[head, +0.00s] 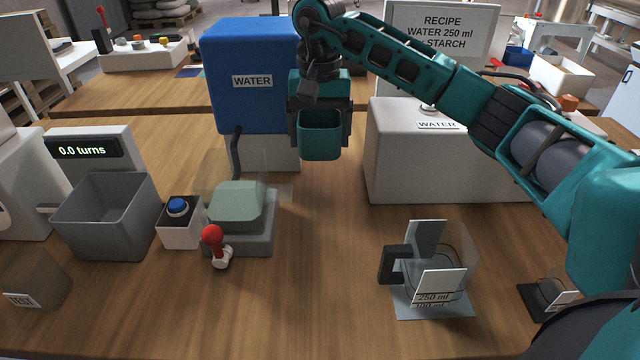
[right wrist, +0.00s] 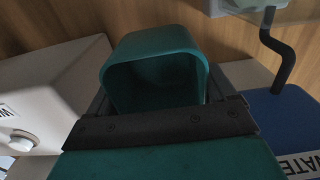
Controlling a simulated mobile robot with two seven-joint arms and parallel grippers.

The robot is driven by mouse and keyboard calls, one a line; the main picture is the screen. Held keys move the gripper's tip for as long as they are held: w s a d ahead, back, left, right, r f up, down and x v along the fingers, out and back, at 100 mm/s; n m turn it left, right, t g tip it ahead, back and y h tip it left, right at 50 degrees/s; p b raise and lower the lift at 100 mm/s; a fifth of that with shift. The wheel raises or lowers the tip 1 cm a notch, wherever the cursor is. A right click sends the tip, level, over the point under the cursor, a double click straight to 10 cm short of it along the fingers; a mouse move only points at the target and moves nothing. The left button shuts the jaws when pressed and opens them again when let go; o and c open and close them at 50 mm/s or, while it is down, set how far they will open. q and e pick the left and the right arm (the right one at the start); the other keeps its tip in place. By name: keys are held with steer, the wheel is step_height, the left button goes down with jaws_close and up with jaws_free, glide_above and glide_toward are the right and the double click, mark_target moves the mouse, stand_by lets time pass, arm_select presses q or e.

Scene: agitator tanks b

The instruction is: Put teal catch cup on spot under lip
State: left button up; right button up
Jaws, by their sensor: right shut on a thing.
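The teal catch cup (head: 320,138) is held upright in the air by my right gripper (head: 320,120), in front of the blue water tank. Its open top faces up in the head view, and the right wrist view shows the cup (right wrist: 155,70) between the fingers. The blue WATER tank (head: 250,60) stands at the back with a dark bent pipe (head: 236,152) on its front. The pipe also shows in the right wrist view (right wrist: 278,50). I cannot make out the spot under a lip. My left gripper is not in view.
A grey base with a pale green block (head: 238,205) and red-knobbed lever (head: 213,240) stands below the tank. A grey bin (head: 105,215), blue button box (head: 180,222), clear measuring jug (head: 440,270) and white WATER box (head: 440,165) stand around. Table between lever and jug is clear.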

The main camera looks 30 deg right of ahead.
glide_above(320, 196)
step_height(320, 196, down, 7)
steer(key=shift+f, duration=0.1)
steer(key=shift+a+f, duration=0.1)
steer(key=shift+f, duration=0.35)
step_height(320, 196, down, 4)
steer(key=shift+r, duration=0.2)
arm_select(q)
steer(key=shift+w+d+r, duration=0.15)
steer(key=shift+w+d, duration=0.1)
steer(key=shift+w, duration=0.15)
steer(key=shift+b, duration=0.3)
arm_select(e)
steer(key=shift+f, duration=0.15)
steer(key=o, duration=0.6)
steer(key=shift+f, duration=0.1)
steer(key=o, duration=0.3)
